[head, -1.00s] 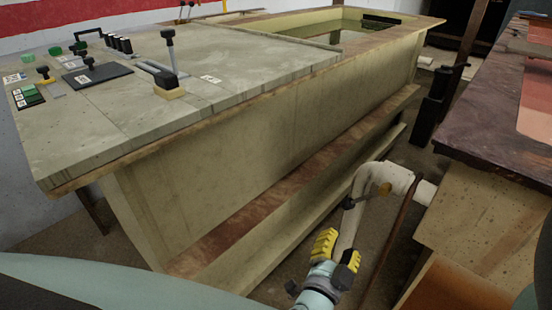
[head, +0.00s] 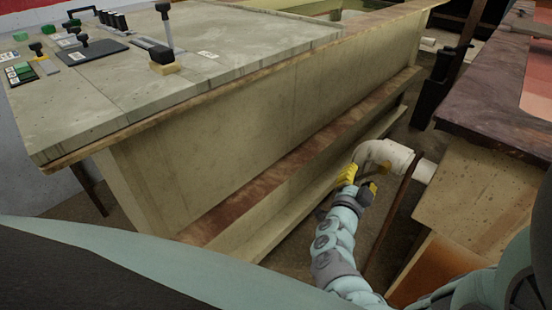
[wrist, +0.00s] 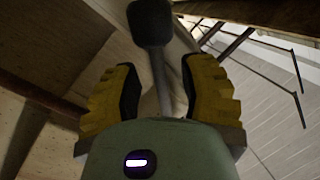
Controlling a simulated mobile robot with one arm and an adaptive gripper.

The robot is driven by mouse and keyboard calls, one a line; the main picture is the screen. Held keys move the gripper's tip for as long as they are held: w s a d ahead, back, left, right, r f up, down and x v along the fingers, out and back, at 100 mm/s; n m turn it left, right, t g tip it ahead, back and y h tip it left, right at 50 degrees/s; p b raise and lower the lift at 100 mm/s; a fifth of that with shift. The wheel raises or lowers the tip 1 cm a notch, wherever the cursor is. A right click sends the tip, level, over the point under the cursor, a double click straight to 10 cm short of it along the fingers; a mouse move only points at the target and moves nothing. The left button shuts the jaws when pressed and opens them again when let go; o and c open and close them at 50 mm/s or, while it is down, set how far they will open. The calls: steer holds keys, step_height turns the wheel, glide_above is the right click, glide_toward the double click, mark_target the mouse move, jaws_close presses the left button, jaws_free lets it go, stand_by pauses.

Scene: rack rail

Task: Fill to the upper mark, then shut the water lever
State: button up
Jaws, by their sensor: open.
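My gripper (head: 359,182) is low beside the tank, close to a pale bent pipe (head: 385,153), with its yellow fingers apart. In the wrist view my open gripper (wrist: 164,78) has a lever with a dark flat end (wrist: 150,22) and a thin grey shaft between and beyond its fingers. I cannot tell whether the fingers touch it, or whether it is the water lever. The water level and marks are not in view.
A grey control top (head: 110,95) on the left carries an upright lever (head: 166,35) and several small knobs and buttons. A dark-topped bench (head: 480,110) stands on the right. The floor gap between tank and bench is narrow.

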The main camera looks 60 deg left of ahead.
steer(key=shift+w+a, duration=0.1)
steer(key=shift+w, duration=0.1)
jaws_close()
stand_by(0.4)
